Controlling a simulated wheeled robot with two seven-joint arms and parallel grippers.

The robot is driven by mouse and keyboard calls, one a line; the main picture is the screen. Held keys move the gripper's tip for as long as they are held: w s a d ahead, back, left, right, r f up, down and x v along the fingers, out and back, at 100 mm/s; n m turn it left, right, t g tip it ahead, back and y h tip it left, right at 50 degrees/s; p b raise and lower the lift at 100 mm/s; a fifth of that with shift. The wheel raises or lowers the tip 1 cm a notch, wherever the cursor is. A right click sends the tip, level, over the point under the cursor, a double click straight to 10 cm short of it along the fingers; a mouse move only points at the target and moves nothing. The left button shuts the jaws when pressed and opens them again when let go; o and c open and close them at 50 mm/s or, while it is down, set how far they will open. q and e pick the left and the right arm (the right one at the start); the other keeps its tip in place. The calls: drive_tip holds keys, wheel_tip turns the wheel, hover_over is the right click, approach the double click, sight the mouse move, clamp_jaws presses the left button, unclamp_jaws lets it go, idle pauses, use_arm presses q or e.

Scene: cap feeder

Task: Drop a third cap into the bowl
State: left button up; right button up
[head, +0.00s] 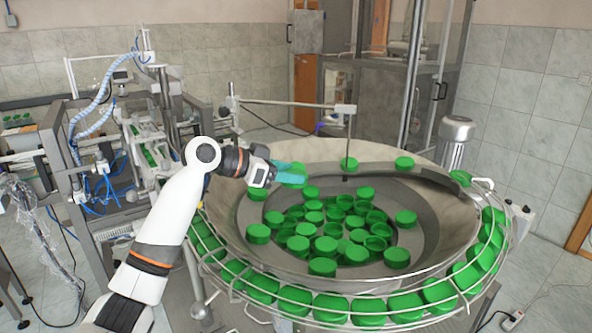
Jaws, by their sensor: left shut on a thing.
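The feeder bowl (432,235) is a wide round metal bowl filling the middle of the head view. Several green caps (325,245) lie in its centre, and single caps sit on its inner ledges. My left gripper (300,177), with teal fingers, reaches in from the left over the bowl's back left part. It is shut on a green cap (291,179), which its fingers partly hide. The held cap appears above the bowl's inside, but its exact height is hard to tell. My right gripper is not in view.
A rail track of green caps (333,306) curves around the bowl's front and right. A rod on a metal arm (345,110) hangs over the bowl's back rim. Machinery with blue hoses (90,190) stands at the left. A glass-panelled cabinet (385,90) stands behind.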

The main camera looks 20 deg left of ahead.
use_arm(q)
drive_tip(key=f, duration=0.1)
drive_tip(key=f+b, duration=0.1)
drive_tip(key=f, duration=0.1)
drive_tip(key=shift+w+d, duration=0.1)
drive_tip(key=shift+d, duration=0.1)
drive_tip(key=shift+w+d+f+b, duration=0.1)
drive_tip(key=shift+w+f+b, duration=0.05)
drive_tip(key=shift+f+b, duration=0.8)
drive_tip(key=o, duration=1)
drive_tip(key=shift+d, duration=0.1)
drive_tip(key=b+v, duration=0.4)
drive_tip(key=v, duration=0.8)
drive_tip(key=shift+r+b, duration=0.1)
drive_tip(key=shift+b, duration=0.2)
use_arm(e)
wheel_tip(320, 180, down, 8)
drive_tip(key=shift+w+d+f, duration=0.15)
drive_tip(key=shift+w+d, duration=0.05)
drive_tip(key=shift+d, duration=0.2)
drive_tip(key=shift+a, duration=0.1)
